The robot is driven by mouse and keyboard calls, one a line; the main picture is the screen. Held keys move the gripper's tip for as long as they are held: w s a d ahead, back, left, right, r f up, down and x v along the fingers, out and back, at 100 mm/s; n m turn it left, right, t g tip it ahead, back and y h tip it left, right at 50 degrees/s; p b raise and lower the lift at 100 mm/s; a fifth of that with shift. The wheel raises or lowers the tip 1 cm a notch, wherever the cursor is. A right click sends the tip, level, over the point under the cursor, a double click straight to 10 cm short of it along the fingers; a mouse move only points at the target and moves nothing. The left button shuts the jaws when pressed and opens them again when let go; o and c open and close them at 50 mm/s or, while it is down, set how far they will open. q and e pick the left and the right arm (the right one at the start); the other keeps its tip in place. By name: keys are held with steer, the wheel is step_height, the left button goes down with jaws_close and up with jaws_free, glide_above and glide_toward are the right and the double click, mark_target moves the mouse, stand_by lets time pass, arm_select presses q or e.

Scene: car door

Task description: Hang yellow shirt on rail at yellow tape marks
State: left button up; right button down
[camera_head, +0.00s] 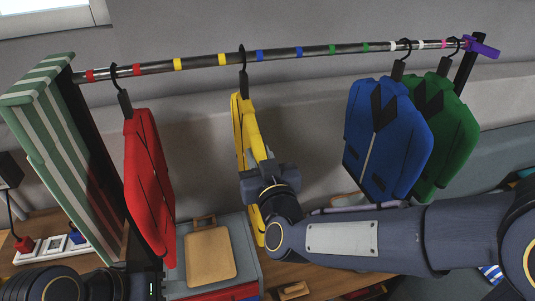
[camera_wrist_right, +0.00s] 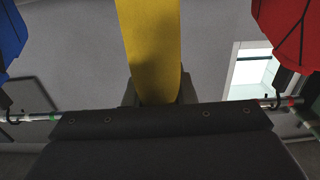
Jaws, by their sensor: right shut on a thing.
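The yellow shirt (camera_head: 243,125) hangs upright on its black hanger, seen nearly edge-on in the head view. Its hook (camera_head: 242,58) is at the rail (camera_head: 205,61), just right of the right yellow tape mark (camera_head: 222,59) and left of a blue mark. I cannot tell whether the hook rests on the rail. The left yellow mark (camera_head: 177,64) is clear. My right gripper (camera_head: 258,175) is shut on the shirt; the yellow cloth (camera_wrist_right: 148,45) shows between its fingers in the wrist view. My left gripper (camera_head: 150,286) is low at the left, its jaws unclear.
A red shirt (camera_head: 148,185) hangs left of the yellow one. A blue shirt (camera_head: 385,135) and a green shirt (camera_head: 447,130) hang at the right. A striped board (camera_head: 60,150) stands at the rail's left end. A clipboard-like board (camera_head: 210,258) lies below.

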steer(key=s+a+p, duration=0.1)
steer(key=s+a, duration=0.2)
steer(key=a, duration=0.5)
steer(key=shift+a, duration=0.25)
stand_by(0.6)
steer(key=shift+f+b, duration=0.2)
steer(key=shift+b, duration=0.15)
stand_by(0.3)
steer(key=c, duration=1.1)
jaws_free()
steer(key=shift+s+f, duration=0.1)
steer(key=shift+s, duration=0.1)
